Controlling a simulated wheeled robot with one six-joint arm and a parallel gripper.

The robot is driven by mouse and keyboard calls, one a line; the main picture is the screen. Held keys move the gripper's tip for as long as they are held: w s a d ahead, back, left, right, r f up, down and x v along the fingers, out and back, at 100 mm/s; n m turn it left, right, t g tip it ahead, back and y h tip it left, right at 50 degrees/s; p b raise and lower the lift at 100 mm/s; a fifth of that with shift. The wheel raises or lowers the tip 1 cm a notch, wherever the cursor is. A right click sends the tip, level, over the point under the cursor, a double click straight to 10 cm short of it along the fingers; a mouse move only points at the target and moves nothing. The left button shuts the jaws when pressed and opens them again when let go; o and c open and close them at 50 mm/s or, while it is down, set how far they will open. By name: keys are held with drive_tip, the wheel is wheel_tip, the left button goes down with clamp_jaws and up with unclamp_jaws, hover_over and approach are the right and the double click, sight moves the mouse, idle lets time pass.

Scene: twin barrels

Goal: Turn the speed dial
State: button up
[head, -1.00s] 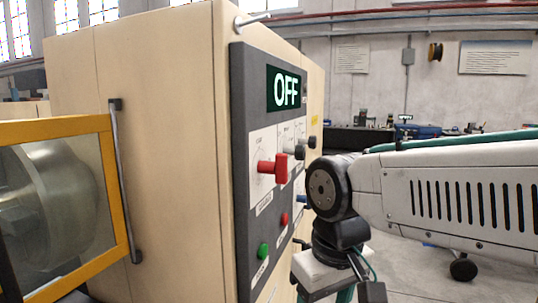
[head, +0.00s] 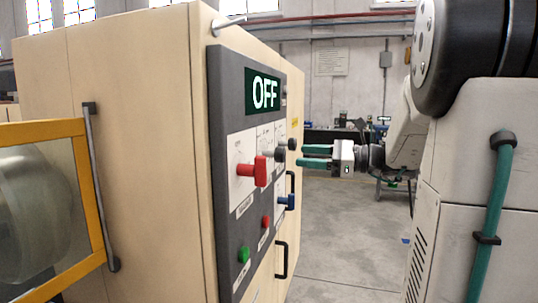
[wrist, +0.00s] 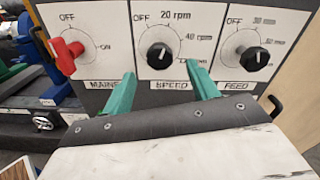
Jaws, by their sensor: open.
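The speed dial (wrist: 162,56) is a round black knob on a white plate labelled SPEED, in the middle of the wrist view. Marks for OFF, 20 rpm and 40 rpm surround it. In the head view the speed dial (head: 280,154) sticks out of the grey panel. My gripper (head: 301,156) is open with green fingers, just in front of the panel at about dial height. In the wrist view the fingertips of my gripper (wrist: 161,70) stand to the left and right of the knob. The display (head: 264,92) reads OFF.
A red main switch (wrist: 67,55) is left of the dial and the feed dial (wrist: 255,60) right of it. Below are a blue switch (head: 286,202), a red button (head: 266,221) and a green button (head: 243,254). The floor right of the cabinet is clear.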

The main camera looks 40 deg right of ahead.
sight(284, 154)
drive_tip(key=x, duration=0.7)
drive_tip(key=shift+w+a, duration=0.25)
drive_tip(key=c, duration=1)
